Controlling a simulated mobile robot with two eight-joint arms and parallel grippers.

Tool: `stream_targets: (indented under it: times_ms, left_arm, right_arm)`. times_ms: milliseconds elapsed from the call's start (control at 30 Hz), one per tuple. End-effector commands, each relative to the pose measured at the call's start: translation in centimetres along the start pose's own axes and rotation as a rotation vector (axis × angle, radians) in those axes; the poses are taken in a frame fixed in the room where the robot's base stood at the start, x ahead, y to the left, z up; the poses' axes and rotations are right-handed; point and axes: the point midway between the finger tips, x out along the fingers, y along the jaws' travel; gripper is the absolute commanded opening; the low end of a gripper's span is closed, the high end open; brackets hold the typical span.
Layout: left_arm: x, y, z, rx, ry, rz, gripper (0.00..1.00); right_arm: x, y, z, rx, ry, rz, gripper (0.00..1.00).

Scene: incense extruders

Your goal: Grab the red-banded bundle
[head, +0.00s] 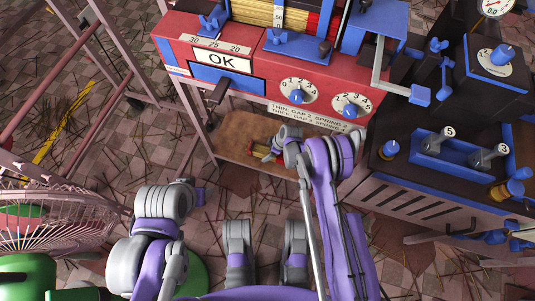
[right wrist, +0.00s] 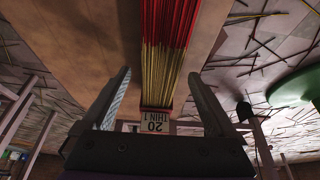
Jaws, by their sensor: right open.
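A bundle of thin sticks (right wrist: 168,55), red along one part and yellow along the other, lies on a brown board under the red machine. A small tag reading "20 THIN 1" (right wrist: 155,122) sits at its near end, upside down in the right wrist view. In the head view the bundle (head: 260,151) is mostly hidden by my right arm. My right gripper (right wrist: 160,75) is open, with a finger to each side of the bundle and gaps between. It shows small in the head view (head: 272,154). My left arm shows at lower left, but its gripper does not.
The red machine (head: 222,61), with an "OK" panel and dials, overhangs the brown board (head: 232,133). A dark cabinet (head: 430,179) with blue controls stands at right. A wire fan (head: 55,225) is at left. Loose sticks litter the tiled floor.

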Motion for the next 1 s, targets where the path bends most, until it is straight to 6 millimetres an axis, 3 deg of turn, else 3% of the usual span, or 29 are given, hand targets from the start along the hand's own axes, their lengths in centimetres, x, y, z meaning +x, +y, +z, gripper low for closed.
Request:
stream_targets:
  times_ms: [100, 367, 867, 1000]
  left_arm:
    - [0.24, 0.0, 0.03, 0.0, 0.001, 0.0, 0.5]
    - [0.21, 0.0, 0.03, 0.0, 0.001, 0.0, 0.5]
    - [0.22, 0.0, 0.03, 0.0, 0.001, 0.0, 0.5]
    - [0.21, 0.0, 0.03, 0.0, 0.001, 0.0, 0.5]
  right_arm:
    - [1.15, 0.01, 0.0, 0.0, 0.0, 0.0, 0.93]
    - [1.28, -0.02, -0.01, 0.0, 0.0, 0.0, 0.93]
    - [1.25, -0.01, 0.0, 0.0, 0.0, 0.0, 0.03]
    - [1.24, -0.01, -0.02, 0.0, 0.0, 0.0, 0.0]
